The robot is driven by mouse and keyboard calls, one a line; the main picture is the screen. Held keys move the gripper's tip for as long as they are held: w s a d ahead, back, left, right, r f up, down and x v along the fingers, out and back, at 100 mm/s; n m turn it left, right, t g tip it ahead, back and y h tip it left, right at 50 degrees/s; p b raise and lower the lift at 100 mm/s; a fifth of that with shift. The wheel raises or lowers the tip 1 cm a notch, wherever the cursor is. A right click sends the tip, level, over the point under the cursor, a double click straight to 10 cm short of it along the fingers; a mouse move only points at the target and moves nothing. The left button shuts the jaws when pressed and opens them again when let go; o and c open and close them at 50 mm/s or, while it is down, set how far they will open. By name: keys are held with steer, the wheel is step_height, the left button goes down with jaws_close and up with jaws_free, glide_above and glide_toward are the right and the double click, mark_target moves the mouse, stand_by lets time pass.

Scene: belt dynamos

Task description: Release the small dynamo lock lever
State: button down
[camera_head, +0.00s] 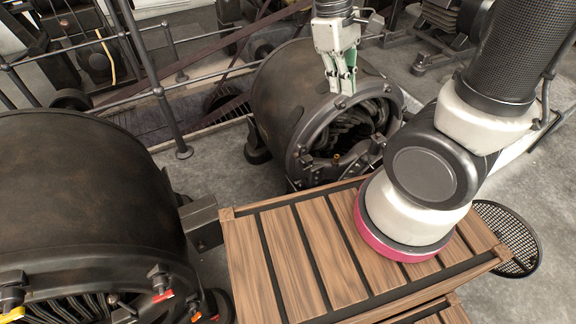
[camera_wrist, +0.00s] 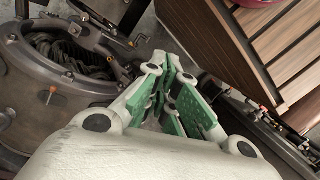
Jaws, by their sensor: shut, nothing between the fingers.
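The small dynamo (camera_head: 275,95) is a dark, worn drum in the middle of the head view, its open end facing front right and showing black coiled windings. It also shows at the left of the wrist view (camera_wrist: 60,118). Small dark fittings (camera_head: 372,150) sit on the right of its rim; I cannot tell for certain which is the lock lever. A small orange-tipped part (camera_head: 336,157) sits low in the opening. My gripper (camera_head: 345,92), with green finger pads, is shut and empty, pointing down by the top of the rim. It also shows in the wrist view (camera_wrist: 170,75).
A larger dynamo (camera_head: 75,190) stands at the left, with red- and yellow-marked fittings on its front. A slatted wooden platform (camera_head: 295,260) lies in front of the small dynamo. Metal railings (camera_head: 165,110) run behind. A round grate (camera_head: 510,240) lies at the right.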

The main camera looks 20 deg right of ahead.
steer(key=w+a+f+n+t+h, duration=0.2)
steer(key=a+f+n+h, duration=0.3)
steer(key=f, duration=0.7)
steer(key=w+a+f+n+t+h, duration=0.1)
steer(key=a+f+n+t, duration=0.15)
steer(key=f+n, duration=0.7)
steer(key=w+a+f+n+t+h, duration=0.2)
steer(key=a+f+n+h, duration=0.25)
steer(key=f, duration=0.95)
steer(key=w+a+f+n+t+y, duration=0.1)
steer(key=w+a+f+t+y, duration=0.1)
steer(key=a, duration=0.3)
steer(key=shift+w+a+f+y, duration=0.2)
steer(key=shift+w+f+y, duration=0.15)
steer(key=shift+w+f, duration=0.1)
steer(key=w+d+r+x, duration=0.1)
steer(key=r+x, duration=0.1)
steer(key=x, duration=1.1)
steer(key=shift+r, duration=0.2)
